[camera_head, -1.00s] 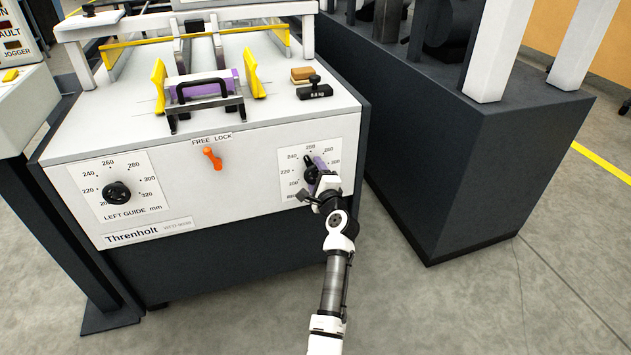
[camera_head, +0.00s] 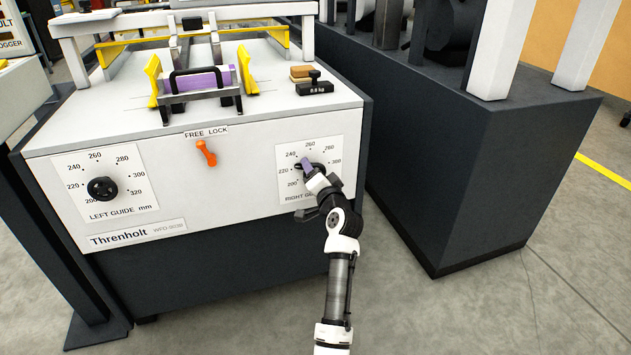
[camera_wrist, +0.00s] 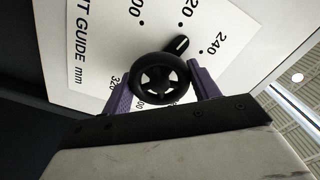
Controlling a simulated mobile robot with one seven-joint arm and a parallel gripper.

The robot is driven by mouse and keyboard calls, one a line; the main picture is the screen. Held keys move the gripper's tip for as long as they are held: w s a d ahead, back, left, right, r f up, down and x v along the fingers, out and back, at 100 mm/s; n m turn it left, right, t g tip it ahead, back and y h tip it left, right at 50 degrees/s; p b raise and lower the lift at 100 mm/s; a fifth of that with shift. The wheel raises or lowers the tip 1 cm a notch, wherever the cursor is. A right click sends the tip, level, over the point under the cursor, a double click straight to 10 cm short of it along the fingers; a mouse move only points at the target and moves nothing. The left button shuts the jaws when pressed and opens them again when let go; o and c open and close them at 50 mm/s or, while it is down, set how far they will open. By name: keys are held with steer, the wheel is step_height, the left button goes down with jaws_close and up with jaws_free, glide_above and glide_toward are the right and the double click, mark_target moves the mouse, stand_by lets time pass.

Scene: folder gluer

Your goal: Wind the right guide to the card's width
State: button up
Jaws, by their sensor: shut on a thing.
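My gripper (camera_head: 308,166) is shut on the black right guide handwheel (camera_wrist: 160,80), with a purple finger on each side of it in the wrist view. The wheel's pointer (camera_wrist: 180,44) lies between the 220 and 240 marks. My gripper hides part of the right guide dial plate (camera_head: 327,149) in the head view. The purple card (camera_head: 200,80) lies on the machine top, between the yellow left guide (camera_head: 153,80) and the yellow right guide (camera_head: 247,72). The right guide stands close to the card's right edge; whether they touch cannot be told.
The left guide handwheel (camera_head: 102,188) is on the same front panel. An orange lever (camera_head: 206,153) sits tilted under the FREE LOCK label. A black stamp-like item (camera_head: 315,84) lies on the top. A dark machine base (camera_head: 450,170) stands to the right; floor is clear in front.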

steer(key=n+b, duration=0.4)
steer(key=n, duration=0.2)
steer(key=shift+f+b, duration=0.15)
steer(key=shift+b, duration=0.15)
steer(key=n+b, duration=0.3)
steer(key=n, duration=0.2)
steer(key=shift+a+n, duration=0.1)
steer(key=shift+n, duration=0.3)
steer(key=shift+r, duration=0.2)
steer(key=o, duration=1)
steer(key=shift+c, duration=0.2)
steer(key=shift+s, duration=0.2)
